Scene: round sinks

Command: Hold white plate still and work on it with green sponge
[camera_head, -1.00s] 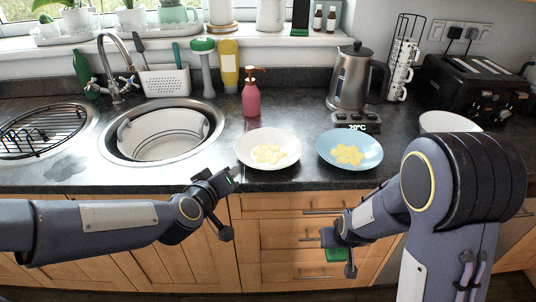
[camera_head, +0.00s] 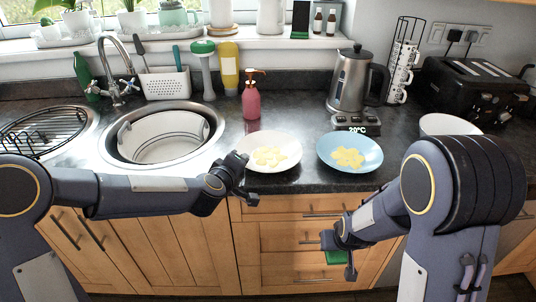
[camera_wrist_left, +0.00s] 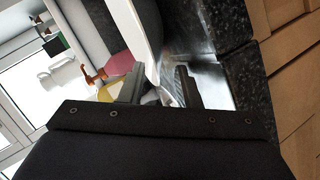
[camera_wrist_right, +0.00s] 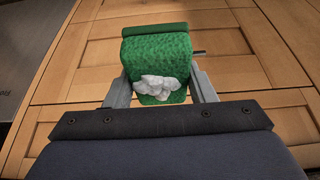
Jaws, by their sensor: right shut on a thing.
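The white plate (camera_head: 294,152) rests near the counter's front edge with yellow residue on it; it also shows edge-on in the left wrist view (camera_wrist_left: 143,25). My left gripper (camera_head: 243,170) is at the plate's left front rim. Its fingers (camera_wrist_left: 158,88) are apart, and the rim reaches into the gap between them; I cannot tell whether they touch it. My right gripper (camera_wrist_right: 158,88) is shut on the green sponge (camera_wrist_right: 160,62), which carries white foam. It holds the sponge (camera_head: 336,257) low in front of the drawers, below the counter edge.
A blue plate (camera_head: 375,148) with yellow residue sits right of the white plate. A pink pump bottle (camera_head: 251,101) stands behind. The round sink (camera_head: 112,150) holding a white bowl-like item is at left. A kettle (camera_head: 349,80) and scale (camera_head: 352,122) stand behind the blue plate.

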